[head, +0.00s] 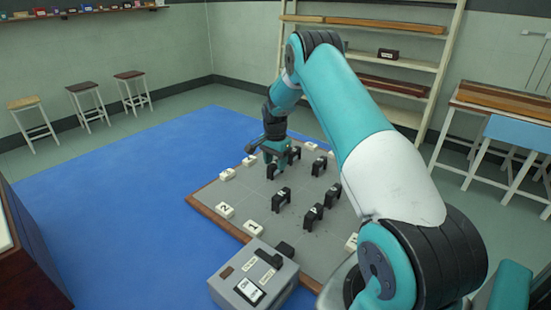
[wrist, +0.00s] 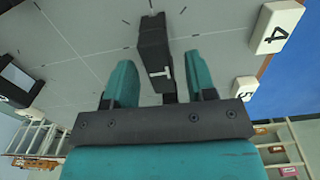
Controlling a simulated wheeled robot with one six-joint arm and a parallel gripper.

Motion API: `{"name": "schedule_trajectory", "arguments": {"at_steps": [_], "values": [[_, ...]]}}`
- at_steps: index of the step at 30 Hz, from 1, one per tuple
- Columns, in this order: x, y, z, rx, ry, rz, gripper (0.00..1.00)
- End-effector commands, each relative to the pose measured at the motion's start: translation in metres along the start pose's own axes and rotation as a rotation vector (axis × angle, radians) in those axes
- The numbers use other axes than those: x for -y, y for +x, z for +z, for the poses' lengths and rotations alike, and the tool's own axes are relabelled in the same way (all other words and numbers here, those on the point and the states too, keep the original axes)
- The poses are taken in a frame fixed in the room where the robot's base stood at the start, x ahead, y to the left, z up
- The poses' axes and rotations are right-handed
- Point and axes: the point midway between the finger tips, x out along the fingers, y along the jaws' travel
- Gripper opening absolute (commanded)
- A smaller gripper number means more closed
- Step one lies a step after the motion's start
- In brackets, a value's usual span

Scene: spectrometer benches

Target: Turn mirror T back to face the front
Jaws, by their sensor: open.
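Mirror T (wrist: 154,50) is a dark upright block with a white letter T, standing on the grey board in the wrist view. My gripper (wrist: 160,78) is open, with one teal finger on each side of the mirror's near end. Gaps show between the fingers and the mirror, and nothing is gripped. In the head view my gripper (head: 276,152) is low over the far left part of the board, and the arm partly hides that area. The letter T cannot be read there.
Several other black mirrors, such as one at the board's middle (head: 281,199), stand on the grey board (head: 245,195). White numbered blocks, including block 4 (wrist: 276,27), line its edge. A grey box (head: 255,278) stands at the front. The blue mat (head: 120,210) is clear.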

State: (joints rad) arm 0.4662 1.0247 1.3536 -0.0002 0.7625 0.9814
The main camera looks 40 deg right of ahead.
Motion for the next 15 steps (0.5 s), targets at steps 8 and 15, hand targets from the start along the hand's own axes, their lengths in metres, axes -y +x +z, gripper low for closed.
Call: {"name": "schedule_trajectory", "arguments": {"at_steps": [8, 15], "values": [[0.001, -0.033, 0.0, -0.003, 0.0, -0.004, 0.51], [0.001, -0.095, 0.0, -0.003, 0.0, -0.005, 0.51]]}}
